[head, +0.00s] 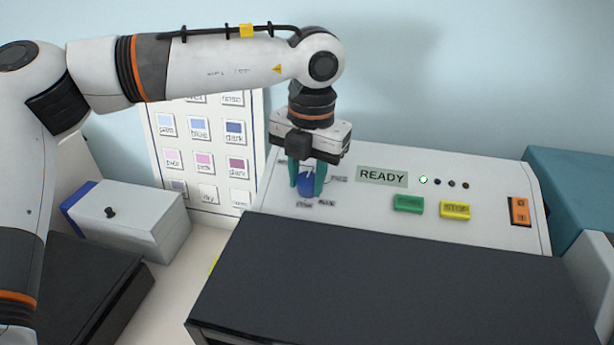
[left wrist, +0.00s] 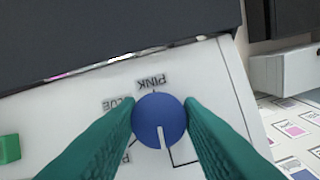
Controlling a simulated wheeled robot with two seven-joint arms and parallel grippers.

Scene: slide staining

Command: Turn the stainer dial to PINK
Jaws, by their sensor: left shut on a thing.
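The stainer dial (head: 306,184) is a round blue knob at the left end of the stainer's white panel. My left gripper (head: 307,180) comes down on it from above and is shut on it, one teal finger on each side. In the left wrist view the dial (left wrist: 158,119) sits between the fingertips (left wrist: 160,112). Its white pointer line runs toward the bottom of that view, away from the upside-down PINK label (left wrist: 152,81). A partly covered BLUE label (left wrist: 117,103) is at the left. Another label at lower left is mostly hidden by a finger. My right gripper is not in view.
The panel has a READY display (head: 381,176), a green button (head: 408,203), a yellow button (head: 454,209) and an orange switch (head: 519,211). A dark cover (head: 390,280) lies in front. A colour chart (head: 203,140) stands behind left, near a grey-white box (head: 130,215).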

